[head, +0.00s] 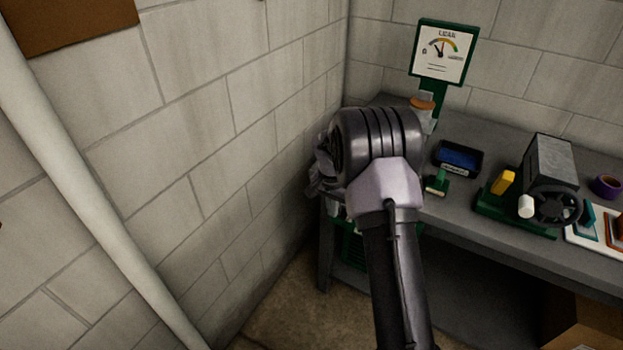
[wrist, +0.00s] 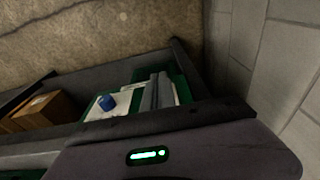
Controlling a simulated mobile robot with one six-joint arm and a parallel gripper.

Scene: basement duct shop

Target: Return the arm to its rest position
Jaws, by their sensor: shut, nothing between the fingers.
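My arm rises from the bottom centre of the head view, bent at a large dark joint in front of the bench's left end. My gripper (head: 322,175) shows only in part, at the left of that joint and close to the block wall. Its fingers are mostly hidden; it is shut and holds nothing. In the wrist view a dark part of mine with a green light fills the bottom, and the fingertips do not show.
The grey bench (head: 480,224) stands at right, with a gauge sign (head: 442,53), a blue-lined tray (head: 458,158) and a handwheel machine (head: 552,163). The block wall (head: 220,150) and a pale pipe (head: 90,210) are left. A cardboard box (wrist: 45,110) sits low.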

